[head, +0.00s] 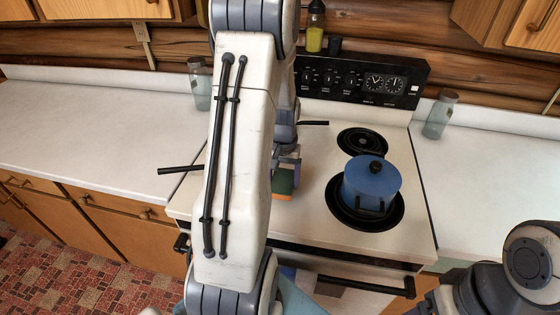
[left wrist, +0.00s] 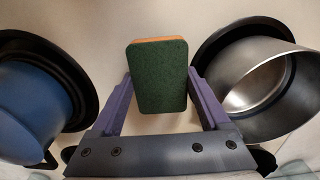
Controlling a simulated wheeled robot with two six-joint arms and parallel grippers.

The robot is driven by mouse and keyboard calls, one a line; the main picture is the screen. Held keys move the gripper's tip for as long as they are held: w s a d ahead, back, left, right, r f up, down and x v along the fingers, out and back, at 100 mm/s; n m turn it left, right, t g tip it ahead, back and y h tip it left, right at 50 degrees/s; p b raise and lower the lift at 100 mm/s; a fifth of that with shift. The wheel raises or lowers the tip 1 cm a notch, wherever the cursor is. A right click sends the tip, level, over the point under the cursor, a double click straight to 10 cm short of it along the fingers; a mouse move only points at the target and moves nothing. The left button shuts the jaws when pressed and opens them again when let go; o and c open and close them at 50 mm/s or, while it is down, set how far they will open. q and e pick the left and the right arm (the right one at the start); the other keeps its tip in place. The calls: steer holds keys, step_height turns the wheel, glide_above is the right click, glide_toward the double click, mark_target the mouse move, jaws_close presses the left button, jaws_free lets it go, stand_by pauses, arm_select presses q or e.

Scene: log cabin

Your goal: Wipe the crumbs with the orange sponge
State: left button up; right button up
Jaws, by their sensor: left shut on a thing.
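The orange sponge (head: 284,184) has a dark green scouring side, which faces up. It is over the white stove top (head: 312,212), left of the blue pot. In the left wrist view the sponge (left wrist: 159,76) sits between the two purple fingers. My left gripper (head: 286,164) is shut on it; my own arm hides part of the gripper in the head view. I cannot tell whether the sponge touches the stove. I see no crumbs in either view. My right gripper is not in view; only part of my right arm shows at lower right.
A lidded blue pot (head: 371,184) stands on the front right burner; the back right burner (head: 363,142) is empty. A steel pan (left wrist: 262,82) is close beside the sponge. Handles (head: 180,170) stick out behind my arm. Bottles (head: 439,114) stand on the counters (head: 480,165).

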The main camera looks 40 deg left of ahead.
arm_select(q)
steer(key=shift+r+p, duration=1.95)
steer(key=shift+r, duration=0.55)
